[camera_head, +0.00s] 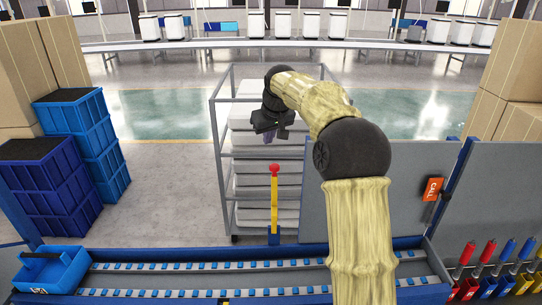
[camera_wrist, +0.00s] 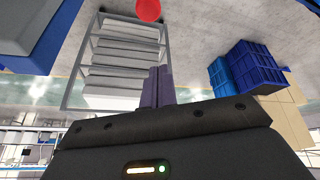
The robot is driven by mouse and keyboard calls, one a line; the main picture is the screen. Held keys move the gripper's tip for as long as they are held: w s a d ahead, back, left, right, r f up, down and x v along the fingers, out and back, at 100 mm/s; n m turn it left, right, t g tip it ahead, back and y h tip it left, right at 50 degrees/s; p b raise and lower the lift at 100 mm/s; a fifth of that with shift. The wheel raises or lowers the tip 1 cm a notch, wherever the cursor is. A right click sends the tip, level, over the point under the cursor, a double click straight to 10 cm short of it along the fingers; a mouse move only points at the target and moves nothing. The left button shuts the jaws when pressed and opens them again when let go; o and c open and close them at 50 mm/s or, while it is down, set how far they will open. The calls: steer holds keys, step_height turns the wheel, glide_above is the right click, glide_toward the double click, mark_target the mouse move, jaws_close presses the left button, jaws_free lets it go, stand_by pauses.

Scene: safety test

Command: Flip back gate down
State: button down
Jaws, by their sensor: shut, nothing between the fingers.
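A yellow upright bar (camera_head: 274,215) with a red ball knob (camera_head: 274,168) stands at the back edge of the blue roller conveyor (camera_head: 150,245). It looks like the back gate's lever, but I cannot tell for certain. The red knob also shows at the top edge of the wrist view (camera_wrist: 149,10). My gripper (camera_head: 269,138) is above the knob in the head view, apart from it. Its purple-grey fingers (camera_wrist: 157,87) are shut together and empty in the wrist view.
A wire rack cart (camera_head: 222,150) with white trays stands behind the bar. Blue crates (camera_head: 85,140) and cardboard boxes (camera_head: 25,70) are stacked at left. A grey panel (camera_head: 490,185) and coloured-handled tools (camera_head: 467,252) are at right. A blue bin (camera_head: 50,270) sits at the conveyor's left end.

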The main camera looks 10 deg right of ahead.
step_height(320, 180, down, 7)
steer(key=p, duration=0.4)
steer(key=shift+s+d, duration=0.3)
steer(key=shift+s, duration=0.05)
steer(key=shift+r, duration=0.1)
steer(key=shift+s+a+b, duration=0.1)
steer(key=shift+a+b, duration=0.1)
steer(key=shift+b, duration=0.3)
